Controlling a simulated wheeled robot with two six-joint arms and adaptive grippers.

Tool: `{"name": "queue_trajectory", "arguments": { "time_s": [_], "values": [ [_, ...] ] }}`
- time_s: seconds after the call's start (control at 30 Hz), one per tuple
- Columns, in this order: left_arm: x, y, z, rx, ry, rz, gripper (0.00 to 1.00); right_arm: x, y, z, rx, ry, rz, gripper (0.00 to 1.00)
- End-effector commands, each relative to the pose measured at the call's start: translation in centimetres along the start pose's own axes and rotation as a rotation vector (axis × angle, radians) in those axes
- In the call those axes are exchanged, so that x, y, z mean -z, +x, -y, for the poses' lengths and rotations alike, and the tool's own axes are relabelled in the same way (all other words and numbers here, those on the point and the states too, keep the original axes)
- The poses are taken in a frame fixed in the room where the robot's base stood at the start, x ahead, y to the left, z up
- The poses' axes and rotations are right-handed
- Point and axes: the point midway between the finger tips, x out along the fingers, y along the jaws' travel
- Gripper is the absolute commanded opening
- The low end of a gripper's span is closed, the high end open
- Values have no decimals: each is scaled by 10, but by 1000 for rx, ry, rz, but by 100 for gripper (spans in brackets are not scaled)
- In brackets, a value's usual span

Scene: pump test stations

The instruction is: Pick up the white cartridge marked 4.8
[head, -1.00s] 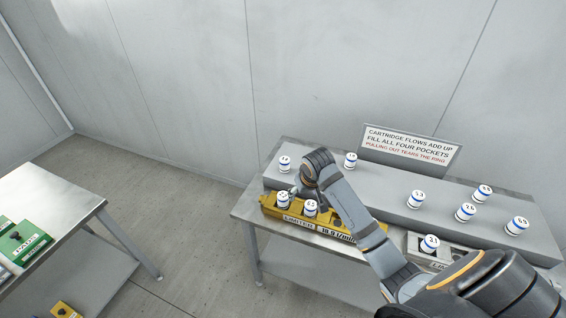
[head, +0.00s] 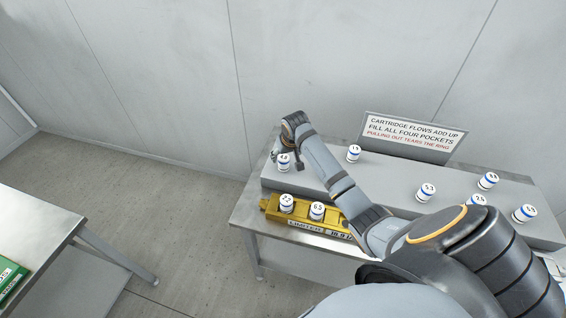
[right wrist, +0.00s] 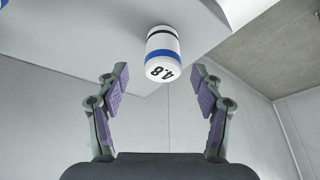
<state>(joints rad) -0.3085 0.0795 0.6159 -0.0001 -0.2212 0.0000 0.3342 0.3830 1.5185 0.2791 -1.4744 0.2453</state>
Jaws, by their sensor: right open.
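The white cartridge marked 4.8 (right wrist: 162,55), with a blue band and a thin black band, shows in the right wrist view, its marked end facing the camera. What appears to be the same cartridge (head: 284,163) stands at the left end of the grey raised shelf in the head view; its mark is too small to read there. My right gripper (right wrist: 159,76) is open, its purple-padded fingers apart on either side of the cartridge's near end, with gaps showing. In the head view the right gripper (head: 287,157) is at that cartridge, partly hidden by the arm. My left gripper is out of view.
Other cartridges stand on the grey shelf (head: 390,190), one (head: 353,153) close by on the right. A yellow block (head: 272,208) in front holds two cartridges. A sign (head: 412,135) stands behind. Another table (head: 35,235) is at left.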

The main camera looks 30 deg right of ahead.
Motion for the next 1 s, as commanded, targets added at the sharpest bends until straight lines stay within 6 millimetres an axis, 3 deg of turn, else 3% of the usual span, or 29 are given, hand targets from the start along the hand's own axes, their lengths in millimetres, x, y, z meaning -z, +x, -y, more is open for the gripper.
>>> {"name": "queue_trajectory", "arguments": {
  "time_s": [0.03,0.1,0.17,0.3,0.43,0.57,1.0],
  "values": [
    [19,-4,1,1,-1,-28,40,-1,4,1,1,1,4,67],
    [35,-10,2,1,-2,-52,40,-3,15,4,2,2,6,67],
    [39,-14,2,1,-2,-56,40,-4,26,5,2,2,6,67],
    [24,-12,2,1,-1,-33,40,-4,46,4,1,1,3,67],
    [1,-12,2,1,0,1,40,-5,50,4,0,0,2,67],
    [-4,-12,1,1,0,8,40,-5,50,4,0,0,1,67],
    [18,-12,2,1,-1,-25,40,-5,50,4,0,0,1,7]
  ]
}}
